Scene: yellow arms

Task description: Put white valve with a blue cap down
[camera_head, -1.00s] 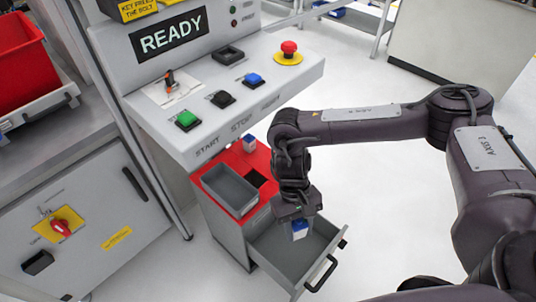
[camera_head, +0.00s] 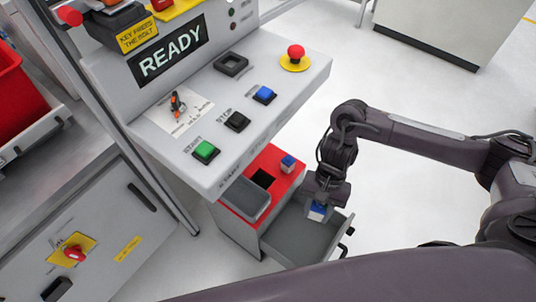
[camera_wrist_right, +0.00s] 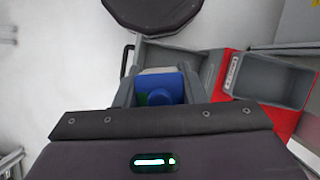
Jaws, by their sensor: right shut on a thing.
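My right gripper (camera_head: 320,203) points down over the open grey drawer (camera_head: 290,238). It is shut on a white valve with a blue cap (camera_head: 318,213). In the right wrist view, the blue cap (camera_wrist_right: 162,92) sits between the two grey fingers (camera_wrist_right: 158,95), which hide part of the valve. The valve is at the drawer's right side in the head view; I cannot tell whether it touches the drawer floor. A second white valve with a blue cap (camera_head: 288,163) stands on the red cabinet top (camera_head: 272,162). My left gripper does not show.
A grey bin (camera_head: 245,198) sits on the red top beside a dark square opening (camera_head: 263,179). The control console (camera_head: 225,105) with buttons overhangs the cabinet. The drawer handle (camera_head: 346,240) sticks out at its front. Open floor (camera_head: 400,205) lies to the right.

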